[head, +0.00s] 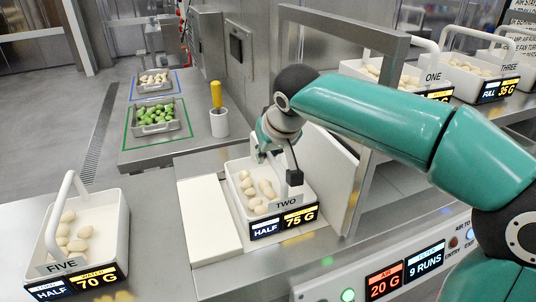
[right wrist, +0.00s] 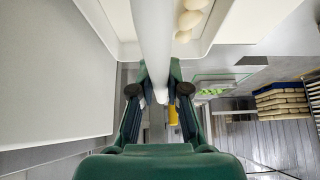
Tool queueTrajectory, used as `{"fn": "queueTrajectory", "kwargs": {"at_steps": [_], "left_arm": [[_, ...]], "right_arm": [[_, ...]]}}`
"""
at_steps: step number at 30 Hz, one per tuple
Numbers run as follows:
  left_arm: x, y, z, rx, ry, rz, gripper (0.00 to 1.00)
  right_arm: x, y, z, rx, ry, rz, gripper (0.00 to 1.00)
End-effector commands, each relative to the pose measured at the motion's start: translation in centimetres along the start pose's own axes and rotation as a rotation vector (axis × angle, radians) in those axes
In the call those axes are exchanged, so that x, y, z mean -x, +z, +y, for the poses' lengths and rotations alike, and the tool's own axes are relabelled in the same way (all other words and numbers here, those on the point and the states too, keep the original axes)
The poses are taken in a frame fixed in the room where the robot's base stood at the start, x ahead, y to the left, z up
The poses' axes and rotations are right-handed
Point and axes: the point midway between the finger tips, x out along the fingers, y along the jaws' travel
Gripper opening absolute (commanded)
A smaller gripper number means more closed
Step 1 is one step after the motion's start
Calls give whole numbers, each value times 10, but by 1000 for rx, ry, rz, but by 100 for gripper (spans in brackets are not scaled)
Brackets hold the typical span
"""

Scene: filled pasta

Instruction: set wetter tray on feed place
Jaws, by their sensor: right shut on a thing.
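Tray TWO (head: 290,226), white with beige filled pasta and signs HALF and 75 G, sits at the middle of the steel bench between a white slab and a pale upright panel. My right gripper (head: 274,150) is shut on its handle; in the right wrist view the fingers (right wrist: 160,92) close around the white handle bar (right wrist: 153,40). Whether the tray rests fully on the bench is hard to tell. Tray FIVE (head: 116,225), signs HALF and 70 G, stands at the front left with its handle up. My left gripper is not in view.
A white slab (head: 207,215) lies left of tray TWO and a metal frame (head: 372,150) stands right. A control panel (head: 390,278) runs along the front. Behind are a yellow-handled tool in a white cup (head: 219,123) and a tray of green pasta (head: 153,128). Trays ONE and THREE stand back right.

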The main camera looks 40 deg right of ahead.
Motion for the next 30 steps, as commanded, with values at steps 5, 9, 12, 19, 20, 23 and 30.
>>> {"fn": "queueTrajectory", "kwargs": {"at_steps": [5, 9, 12, 19, 20, 23, 30], "left_arm": [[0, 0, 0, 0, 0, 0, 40], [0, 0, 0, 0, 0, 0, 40], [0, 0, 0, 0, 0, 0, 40], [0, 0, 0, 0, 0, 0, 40], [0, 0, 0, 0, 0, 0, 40], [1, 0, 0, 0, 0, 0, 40], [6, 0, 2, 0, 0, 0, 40]], "right_arm": [[0, -1, 0, 0, 0, 2, 0], [0, 0, 0, 0, 0, -1, 30], [0, 0, 0, 0, 0, -1, 40], [0, 0, 0, 0, 0, -1, 40], [0, 0, 0, 0, 0, -1, 40], [4, -1, 0, 0, 0, 0, 40], [39, -2, -1, 1, -2, 3, 40]]}}
